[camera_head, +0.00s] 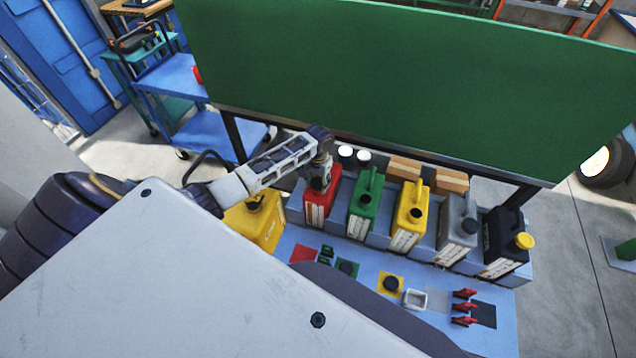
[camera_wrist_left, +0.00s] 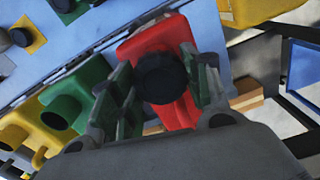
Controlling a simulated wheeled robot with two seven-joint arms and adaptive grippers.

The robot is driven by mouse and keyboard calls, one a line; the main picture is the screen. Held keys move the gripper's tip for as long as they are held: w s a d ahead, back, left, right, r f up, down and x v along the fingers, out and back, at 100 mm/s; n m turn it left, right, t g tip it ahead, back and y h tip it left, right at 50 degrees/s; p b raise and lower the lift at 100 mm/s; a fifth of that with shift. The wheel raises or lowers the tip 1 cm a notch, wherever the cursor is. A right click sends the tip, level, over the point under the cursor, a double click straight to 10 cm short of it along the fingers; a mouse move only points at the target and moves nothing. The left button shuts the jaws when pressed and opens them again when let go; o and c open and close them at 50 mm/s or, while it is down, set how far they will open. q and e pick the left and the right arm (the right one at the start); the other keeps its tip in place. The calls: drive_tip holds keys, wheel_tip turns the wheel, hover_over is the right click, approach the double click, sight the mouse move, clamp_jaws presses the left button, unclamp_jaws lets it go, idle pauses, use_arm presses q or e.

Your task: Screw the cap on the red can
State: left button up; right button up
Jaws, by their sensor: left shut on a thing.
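The red can (camera_head: 317,207) stands in the row of cans on the blue bench, left of the green can. My left gripper (camera_head: 321,178) is right above its top, pointing down and covering its neck. In the left wrist view, the red can (camera_wrist_left: 158,36) lies behind a round black cap (camera_wrist_left: 162,77). The left gripper (camera_wrist_left: 160,88) is shut on this cap, one finger on each side. The cap is at the top of the can; I cannot tell whether it sits on the threads. My right gripper is not in view.
A green can (camera_head: 364,205), a yellow can (camera_head: 408,217), a grey can (camera_head: 457,229) and a black can (camera_head: 505,245) stand to the right. Another yellow can (camera_head: 262,222) is close on the left. The red patch (camera_head: 303,254) is bare. A green panel (camera_head: 400,85) rises behind.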

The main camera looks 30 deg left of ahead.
use_arm(q)
drive_tip(key=m, duration=0.4)
drive_tip(key=shift+s+f+m, duration=0.1)
drive_tip(key=shift+m, duration=0.3)
drive_tip(key=o, duration=1.1)
drive_tip(key=shift+c, duration=0.2)
drive_tip(key=shift+r, duration=4.1)
